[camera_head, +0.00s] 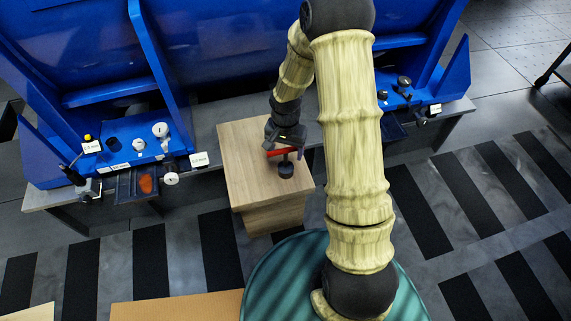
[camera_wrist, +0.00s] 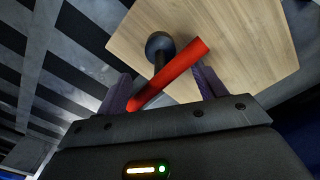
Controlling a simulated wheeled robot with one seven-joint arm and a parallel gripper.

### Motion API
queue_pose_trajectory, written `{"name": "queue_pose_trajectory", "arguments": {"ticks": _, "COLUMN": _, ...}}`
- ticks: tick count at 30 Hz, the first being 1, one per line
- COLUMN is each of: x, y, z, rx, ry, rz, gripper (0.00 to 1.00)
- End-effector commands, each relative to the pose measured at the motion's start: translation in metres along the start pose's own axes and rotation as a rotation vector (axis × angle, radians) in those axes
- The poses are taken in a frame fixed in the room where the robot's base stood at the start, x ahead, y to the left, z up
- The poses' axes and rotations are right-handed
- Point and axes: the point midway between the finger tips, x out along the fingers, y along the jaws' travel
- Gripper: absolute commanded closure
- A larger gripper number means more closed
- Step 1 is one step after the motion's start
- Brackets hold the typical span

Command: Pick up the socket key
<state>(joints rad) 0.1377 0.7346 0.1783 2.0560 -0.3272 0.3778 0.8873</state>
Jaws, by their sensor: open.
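The socket key, with a red bar handle and a black shaft ending in a round black head, is at the wooden block's top in the head view (camera_head: 285,168). In the wrist view its red bar (camera_wrist: 178,70) runs diagonally between my fingers, and its round head lies beyond, over the wood. My gripper (camera_head: 285,147) is over the block, right at the red bar. In the wrist view my gripper (camera_wrist: 163,88) has its two purple-grey fingers apart, one on each side of the key. I cannot tell whether either finger touches it.
More small parts sit on the right bench (camera_head: 404,82). The block's top left is clear.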

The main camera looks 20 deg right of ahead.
Motion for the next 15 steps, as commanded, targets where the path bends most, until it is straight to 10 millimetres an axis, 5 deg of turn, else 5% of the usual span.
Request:
{"name": "queue_pose_trajectory", "arguments": {"ticks": 3, "x": 0.0175, "y": 0.0000, "z": 0.0001, "rx": -0.002, "ry": -0.001, "rz": 0.000, "gripper": 0.30}}
{"name": "queue_pose_trajectory", "arguments": {"ticks": 15, "x": 0.0177, "y": 0.0000, "z": -0.0003, "rx": 0.000, "ry": 0.000, "rz": -0.001, "gripper": 0.30}}
